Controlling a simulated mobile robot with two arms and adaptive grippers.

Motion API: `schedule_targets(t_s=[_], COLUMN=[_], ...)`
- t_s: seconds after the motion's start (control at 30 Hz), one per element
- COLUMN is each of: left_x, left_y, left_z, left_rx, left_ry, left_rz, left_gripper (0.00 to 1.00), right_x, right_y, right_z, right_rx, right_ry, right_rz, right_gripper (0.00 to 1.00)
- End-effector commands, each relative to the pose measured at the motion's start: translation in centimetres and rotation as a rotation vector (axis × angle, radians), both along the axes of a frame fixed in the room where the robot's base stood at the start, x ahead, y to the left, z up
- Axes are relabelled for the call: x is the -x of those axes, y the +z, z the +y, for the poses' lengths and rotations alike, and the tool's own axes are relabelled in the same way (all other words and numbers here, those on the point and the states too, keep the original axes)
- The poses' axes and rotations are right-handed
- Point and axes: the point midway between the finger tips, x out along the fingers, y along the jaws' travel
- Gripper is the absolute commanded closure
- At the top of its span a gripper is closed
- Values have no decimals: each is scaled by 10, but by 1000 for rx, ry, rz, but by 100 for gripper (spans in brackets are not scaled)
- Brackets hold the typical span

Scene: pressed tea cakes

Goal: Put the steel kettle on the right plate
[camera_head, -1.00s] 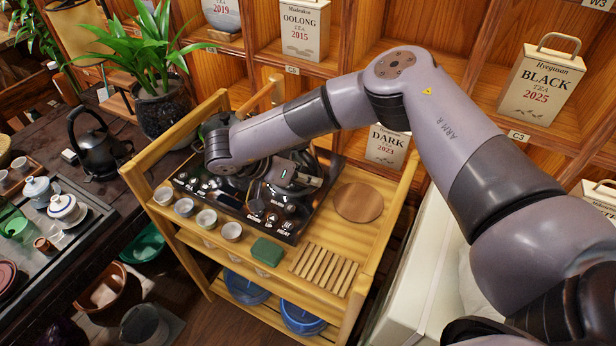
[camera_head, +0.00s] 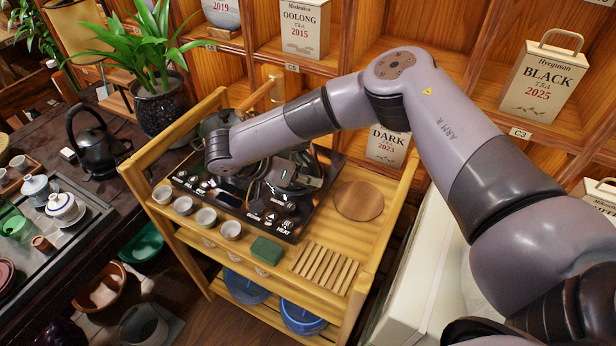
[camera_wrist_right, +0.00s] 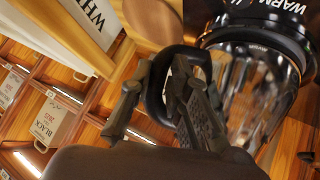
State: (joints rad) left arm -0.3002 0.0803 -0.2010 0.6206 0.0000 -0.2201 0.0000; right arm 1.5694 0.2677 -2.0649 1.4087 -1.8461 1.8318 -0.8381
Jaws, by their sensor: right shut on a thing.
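The steel kettle (camera_wrist_right: 250,95) shows in the right wrist view as a shiny, mirror-like body with a black collar and a black loop handle (camera_wrist_right: 155,95). My right gripper (camera_wrist_right: 158,82) is shut on that handle. In the head view my right gripper (camera_head: 300,172) is over the right half of the black heating panel (camera_head: 335,165), with the kettle (camera_head: 268,182) mostly hidden by my arm. The right plate is hidden under the kettle and gripper; I cannot tell whether the base touches it. My left gripper is in neither view.
Another rounded dark grey pot (camera_head: 214,122) stands at the panel's left behind my forearm. Several small cups (camera_head: 205,217), a green block (camera_head: 267,250), a slatted rack (camera_head: 324,268) and a round wooden board (camera_head: 358,200) lie on the cart. Shelves with tea boxes (camera_head: 542,82) stand behind.

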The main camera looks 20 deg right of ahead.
Motion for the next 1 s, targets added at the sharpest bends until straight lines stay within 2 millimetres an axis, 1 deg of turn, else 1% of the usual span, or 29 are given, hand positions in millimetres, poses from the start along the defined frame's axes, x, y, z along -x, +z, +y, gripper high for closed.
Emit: schedule_targets(t_s=[0.2,0.23,0.37,0.67,1.0], left_x=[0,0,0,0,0], left_y=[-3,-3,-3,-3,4], left_z=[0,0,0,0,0], left_rx=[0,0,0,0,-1], left_ry=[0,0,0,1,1], left_rz=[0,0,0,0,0], left_gripper=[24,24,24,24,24], right_x=[-1,-1,-1,1,0], right_y=[-2,-2,-2,-4,15], right_z=[0,0,0,1,20], right_rx=[3,3,2,-1,0], right_ry=[-2,-2,0,1,1], right_rz=[-7,-7,-5,4,0], right_gripper=[100,82,75,75,75])
